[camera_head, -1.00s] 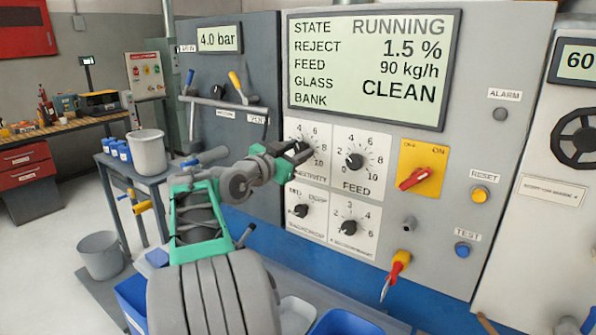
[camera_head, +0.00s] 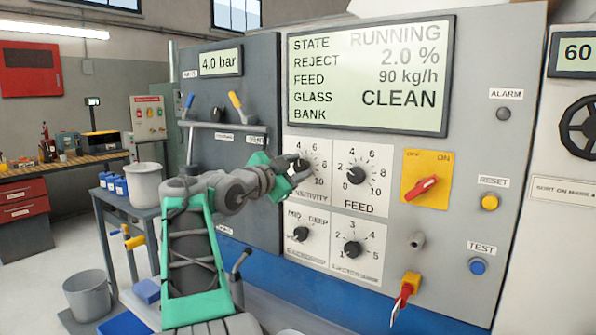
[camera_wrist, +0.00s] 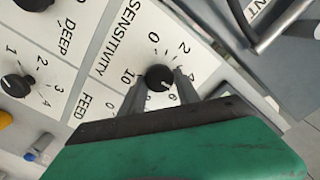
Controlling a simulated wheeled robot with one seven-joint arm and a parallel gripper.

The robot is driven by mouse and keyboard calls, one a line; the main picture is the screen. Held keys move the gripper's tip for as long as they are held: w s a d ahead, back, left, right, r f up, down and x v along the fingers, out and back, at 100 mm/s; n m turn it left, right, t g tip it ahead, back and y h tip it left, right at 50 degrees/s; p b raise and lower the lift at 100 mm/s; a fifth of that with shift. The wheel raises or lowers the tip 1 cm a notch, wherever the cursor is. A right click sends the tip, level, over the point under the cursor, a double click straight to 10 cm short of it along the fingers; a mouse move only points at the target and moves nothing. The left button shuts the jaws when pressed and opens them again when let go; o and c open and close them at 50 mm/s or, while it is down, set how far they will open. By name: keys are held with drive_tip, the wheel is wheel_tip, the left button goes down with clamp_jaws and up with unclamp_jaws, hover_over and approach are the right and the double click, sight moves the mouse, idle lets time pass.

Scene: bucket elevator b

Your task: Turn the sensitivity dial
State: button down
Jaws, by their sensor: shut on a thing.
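The sensitivity dial (camera_wrist: 159,78) is a black round knob on a white scale plate, seen in the wrist view with its SENSITIVITY label beside it. My gripper (camera_wrist: 160,92) is shut on this knob, one finger on each side. In the head view my gripper (camera_head: 297,174) reaches the panel from the left and partly covers the dial (camera_head: 300,165) and the plate's lower left. The panel display (camera_head: 368,75) reads RUNNING, reject 2.0 %, feed 90 kg/h, glass bank CLEAN.
The FEED dial (camera_head: 355,175) is close on the right, with two more dials below. A red switch on a yellow plate (camera_head: 426,180) is farther right. Levers (camera_head: 236,103) stick out on the dark left panel. A small table with a white bucket (camera_head: 143,184) stands left.

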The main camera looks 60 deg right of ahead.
drive_tip(key=c, duration=0.9)
unclamp_jaws()
drive_tip(key=a, duration=0.5)
drive_tip(key=w+a+b, duration=0.1)
drive_tip(key=a, duration=0.1)
drive_tip(key=shift+a, duration=0.4)
